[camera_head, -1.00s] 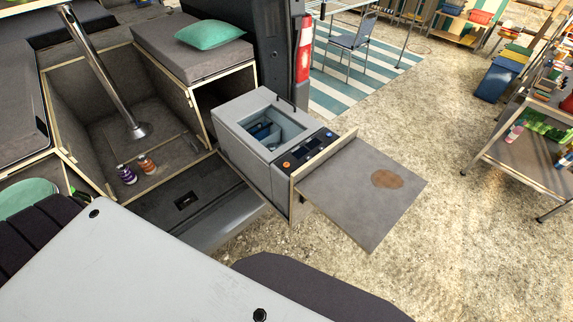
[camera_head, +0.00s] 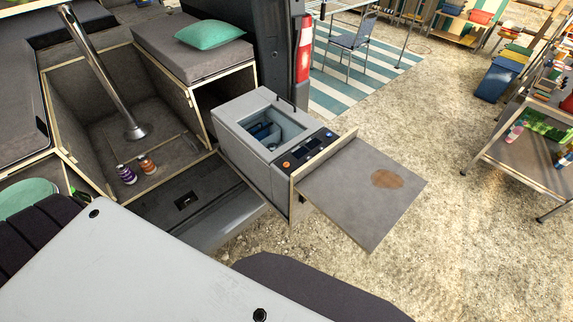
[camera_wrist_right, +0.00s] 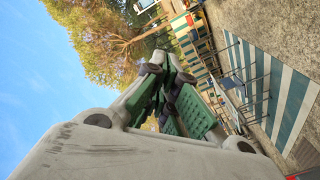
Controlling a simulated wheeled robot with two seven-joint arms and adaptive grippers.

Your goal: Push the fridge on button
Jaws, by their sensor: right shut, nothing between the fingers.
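The grey fridge (camera_head: 232,120) stands at the van's tailgate in the head view, with its top open and blue items inside. Its control panel (camera_head: 306,150) faces up at the right end. The panel has an orange button (camera_head: 286,164), a blue button (camera_head: 329,134) and a dark display between them. My right gripper (camera_wrist_right: 165,85) shows only in the right wrist view, shut and empty, with green finger pads. It points towards trees and sky, away from the fridge. My left gripper is not in view.
A grey fold-out table (camera_head: 350,205) with a brown round patch juts out beside the panel. Two small bottles (camera_head: 137,170) stand in the van's open compartment. A shelf rack (camera_head: 530,160) is at the right. Open gravel lies between.

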